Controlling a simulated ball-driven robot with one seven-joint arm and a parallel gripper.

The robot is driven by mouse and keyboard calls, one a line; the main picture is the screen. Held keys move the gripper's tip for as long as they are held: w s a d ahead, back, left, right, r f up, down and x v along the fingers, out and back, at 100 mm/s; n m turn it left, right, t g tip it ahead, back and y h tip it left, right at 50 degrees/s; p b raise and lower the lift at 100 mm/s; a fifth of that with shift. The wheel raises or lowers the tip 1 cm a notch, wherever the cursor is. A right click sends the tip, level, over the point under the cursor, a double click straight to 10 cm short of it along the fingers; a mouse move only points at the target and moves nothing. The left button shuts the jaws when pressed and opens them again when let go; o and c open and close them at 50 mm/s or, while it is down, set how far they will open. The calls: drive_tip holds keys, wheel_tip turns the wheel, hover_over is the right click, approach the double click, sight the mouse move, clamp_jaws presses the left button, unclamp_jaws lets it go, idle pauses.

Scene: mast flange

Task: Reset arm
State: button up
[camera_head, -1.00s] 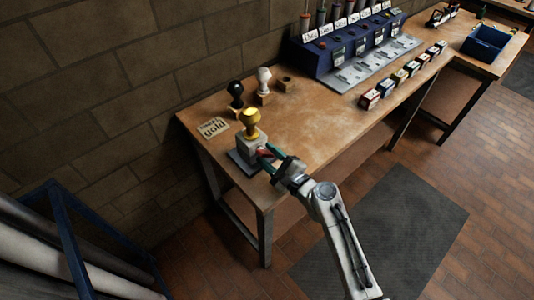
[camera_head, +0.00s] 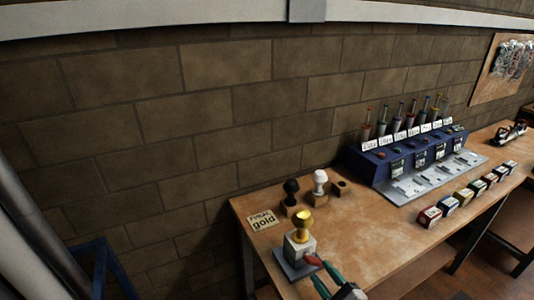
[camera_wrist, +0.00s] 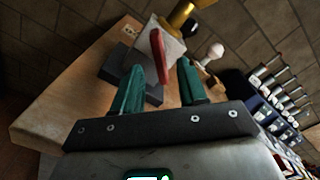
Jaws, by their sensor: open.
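My gripper (camera_head: 326,281) is at the bottom of the head view, at the near left end of the workbench. Its two teal fingers are open, and they also show in the wrist view (camera_wrist: 160,82). Just beyond them is a pale block (camera_head: 299,247) with a gold knobbed stamp (camera_head: 303,225) on top, on a dark grey base plate (camera_head: 288,266). A red piece (camera_wrist: 158,54) is at the block's near side. In the wrist view it appears between the fingers; I cannot tell whether they touch it. Most of my arm is out of the head view.
A "gold" card (camera_head: 263,220) lies behind the block. A black-knobbed stamp (camera_head: 290,195) and a white-knobbed stamp (camera_head: 319,183) stand nearby. A blue rack (camera_head: 395,160) and several small boxes (camera_head: 448,205) are to the right. The brick wall (camera_head: 200,120) stands behind the bench.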

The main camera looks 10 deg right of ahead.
drive_tip(key=s+a+n+g, duration=0.1)
drive_tip(key=n, duration=0.1)
drive_tip(key=s+a+n+g+y, duration=0.1)
drive_tip(key=n, duration=0.2)
drive_tip(key=s+a+n+g+y, duration=0.1)
drive_tip(key=n, duration=0.2)
drive_tip(key=shift+s+r, duration=0.1)
drive_tip(key=shift+s, duration=0.3)
drive_tip(key=s+d+r+n+g+h, duration=0.1)
drive_tip(key=s+d+n+g+h, duration=0.35)
drive_tip(key=s+n, duration=0.4)
drive_tip(key=s+d+r+n+g+h, duration=0.1)
drive_tip(key=s+d+n+g+h, duration=0.2)
drive_tip(key=s+n+g, duration=0.5)
drive_tip(key=s+d+f+m+b, duration=0.1)
drive_tip(key=s+f, duration=0.3)
drive_tip(key=s, duration=0.2)
drive_tip(key=s+f+m+b, duration=0.1)
drive_tip(key=s+f, duration=0.3)
drive_tip(key=s, duration=0.3)
drive_tip(key=shift+d+f+g+b, duration=0.3)
drive_tip(key=shift+d+f+g, duration=0.05)
drive_tip(key=shift+f, duration=0.05)
